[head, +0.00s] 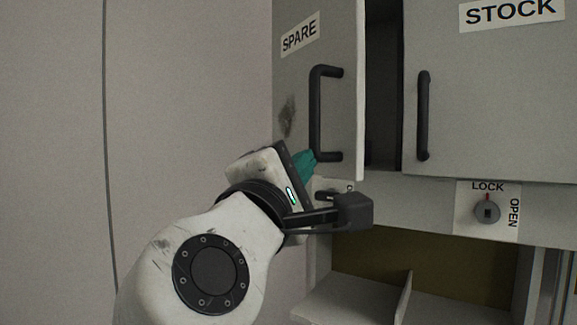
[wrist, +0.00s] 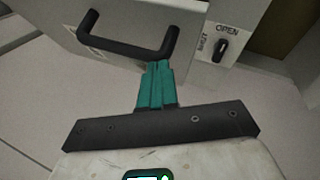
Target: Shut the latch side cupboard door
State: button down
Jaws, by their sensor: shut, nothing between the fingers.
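A grey cupboard door marked SPARE (head: 295,90) stands ajar, with a dark gap (head: 383,100) at its right edge. It has a black bar handle (head: 316,112), which also shows in the wrist view (wrist: 130,47). My gripper (head: 306,160) has teal fingers, shut and empty, at the lower end of this handle. In the wrist view the fingertips (wrist: 155,68) lie close to the handle bar; I cannot tell whether they touch. A small black latch knob (wrist: 220,46) on a plate lettered OPEN sits right of the fingers; in the head view my wrist partly hides it.
A door marked STOCK (head: 490,90), with its own black handle (head: 423,115), is at the right and looks closed. Below it is a round knob (head: 487,210) lettered LOCK and OPEN. An open shelf (head: 350,298) lies beneath. A plain wall (head: 185,100) is at the left.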

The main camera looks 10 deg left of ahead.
jog(key=w+d+y, duration=0.1)
jog(key=w+d, duration=0.6)
jog(key=d, duration=0.3)
jog(key=shift+n+y+p, duration=0.3)
jog(key=shift+n, duration=0.1)
jog(key=shift+w+d, duration=0.1)
jog(key=shift+d, duration=0.05)
